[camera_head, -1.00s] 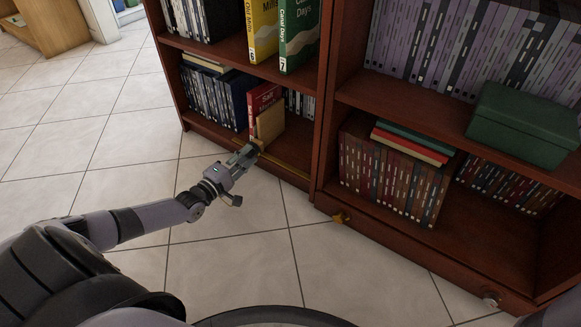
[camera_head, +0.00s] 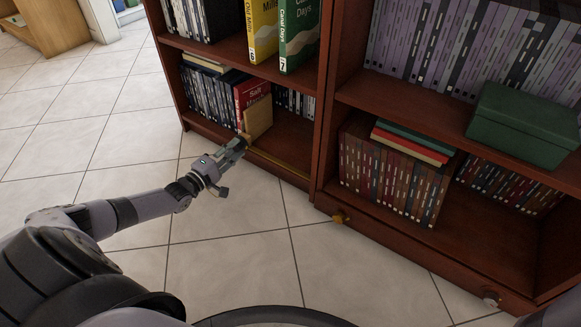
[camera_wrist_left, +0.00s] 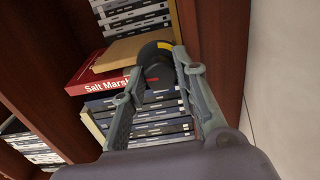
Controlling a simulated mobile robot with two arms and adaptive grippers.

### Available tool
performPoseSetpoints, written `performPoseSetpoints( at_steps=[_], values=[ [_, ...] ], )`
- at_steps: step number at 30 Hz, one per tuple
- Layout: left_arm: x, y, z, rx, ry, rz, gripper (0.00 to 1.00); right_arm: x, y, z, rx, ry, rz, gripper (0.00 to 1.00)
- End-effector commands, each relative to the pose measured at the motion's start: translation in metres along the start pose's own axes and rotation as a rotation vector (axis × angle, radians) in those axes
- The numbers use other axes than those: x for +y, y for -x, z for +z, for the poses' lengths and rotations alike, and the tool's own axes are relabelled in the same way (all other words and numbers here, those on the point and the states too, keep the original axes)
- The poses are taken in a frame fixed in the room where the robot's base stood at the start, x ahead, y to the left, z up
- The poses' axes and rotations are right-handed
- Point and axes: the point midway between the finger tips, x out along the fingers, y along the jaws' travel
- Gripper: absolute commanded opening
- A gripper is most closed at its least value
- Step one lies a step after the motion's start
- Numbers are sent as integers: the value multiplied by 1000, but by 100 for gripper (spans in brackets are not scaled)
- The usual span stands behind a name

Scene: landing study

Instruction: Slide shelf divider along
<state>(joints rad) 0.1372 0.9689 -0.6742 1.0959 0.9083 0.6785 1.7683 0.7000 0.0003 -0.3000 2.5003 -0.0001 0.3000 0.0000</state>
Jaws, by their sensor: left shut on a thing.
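The shelf divider (camera_head: 258,117) is an upright tan panel on the lower shelf of the left bookcase, touching or very near the right side of the red book (camera_head: 245,93). In the left wrist view the tan panel (camera_wrist_left: 122,52) lies beside the red book (camera_wrist_left: 97,78), with a dark rounded knob with a yellow band (camera_wrist_left: 155,55) at its front. My left gripper (camera_head: 244,142) is at the divider's front lower end, its fingers (camera_wrist_left: 161,66) shut on this knob. The fingers partly hide the knob. My right gripper is out of view.
A brass rail (camera_head: 280,164) runs along the shelf's front edge. Dark books (camera_head: 208,97) fill the shelf left of the red book. Right of the divider is bare shelf, with pale-spined books (camera_head: 295,103) behind. The bookcase's upright (camera_head: 325,100) bounds the right side.

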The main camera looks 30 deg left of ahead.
Motion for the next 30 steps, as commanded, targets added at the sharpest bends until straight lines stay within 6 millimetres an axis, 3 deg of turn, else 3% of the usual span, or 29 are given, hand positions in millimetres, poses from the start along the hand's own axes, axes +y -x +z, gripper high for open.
performPoseSetpoints(
  at_steps=[16, 30],
  values=[
    [-2, 1, -27, 2, -2, -6, 7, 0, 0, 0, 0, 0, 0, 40],
    [-2, 1, -34, 8, -2, -8, 7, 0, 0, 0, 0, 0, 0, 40]
  ],
)
